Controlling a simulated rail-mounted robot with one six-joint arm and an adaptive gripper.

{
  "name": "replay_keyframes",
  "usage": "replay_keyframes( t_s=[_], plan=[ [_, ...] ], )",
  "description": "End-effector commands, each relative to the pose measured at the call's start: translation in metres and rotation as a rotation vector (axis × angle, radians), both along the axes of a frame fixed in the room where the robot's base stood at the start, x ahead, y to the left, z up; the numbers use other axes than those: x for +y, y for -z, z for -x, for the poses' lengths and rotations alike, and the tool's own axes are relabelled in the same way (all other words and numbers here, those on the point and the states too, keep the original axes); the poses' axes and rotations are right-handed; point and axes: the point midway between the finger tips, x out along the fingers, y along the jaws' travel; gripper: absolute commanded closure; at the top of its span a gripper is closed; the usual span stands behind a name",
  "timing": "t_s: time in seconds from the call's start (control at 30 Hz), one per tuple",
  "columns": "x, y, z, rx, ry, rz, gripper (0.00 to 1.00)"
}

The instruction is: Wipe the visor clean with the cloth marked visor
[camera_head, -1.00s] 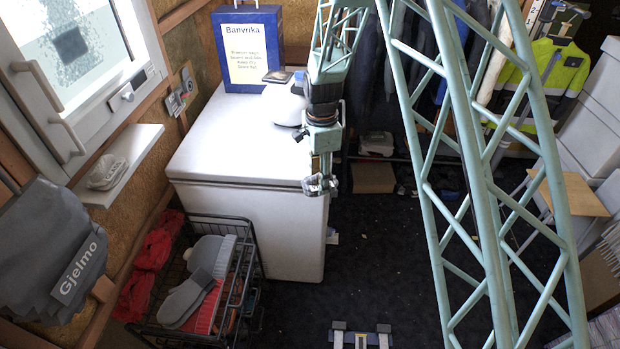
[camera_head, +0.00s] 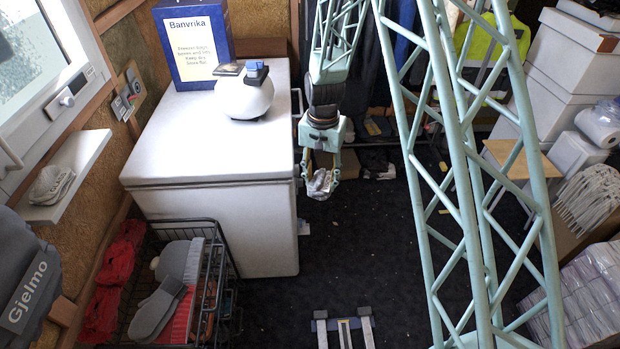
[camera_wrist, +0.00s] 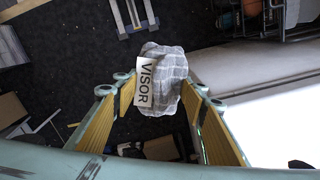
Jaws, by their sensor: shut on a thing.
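A grey checked cloth (camera_wrist: 166,75) with a white label reading VISOR is in the wrist view. It also shows in the head view (camera_head: 319,186). My gripper (camera_wrist: 160,94) is shut on it, with a yellow-padded finger on each side. In the head view, my gripper (camera_head: 320,176) hangs beside the right side of the white chest freezer, pointing down over the dark floor. A rounded white object (camera_head: 244,99) with a blue piece on top stands on the freezer, left of my gripper and apart from it. I cannot make out a visor on it.
The white chest freezer (camera_head: 190,145) also bears a blue Banvrika box (camera_head: 196,42). A wire basket (camera_head: 213,240) with gloves stands in front. Another cloth (camera_head: 51,184) lies on the wall shelf (camera_head: 88,165). White boxes (camera_head: 572,60) stand at right. Dark floor lies open in the middle.

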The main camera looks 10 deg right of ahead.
Motion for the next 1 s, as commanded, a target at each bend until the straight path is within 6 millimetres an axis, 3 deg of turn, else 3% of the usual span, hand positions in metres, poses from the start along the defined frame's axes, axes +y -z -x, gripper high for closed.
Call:
replay_keyframes(
  t_s=[0.5,1.0],
  plan=[
    [-0.055,0.02,0.02,0.0,-0.38,0.0,0.69],
    [-0.066,0.023,0.025,-0.001,-0.472,0.0,0.69]
  ],
)
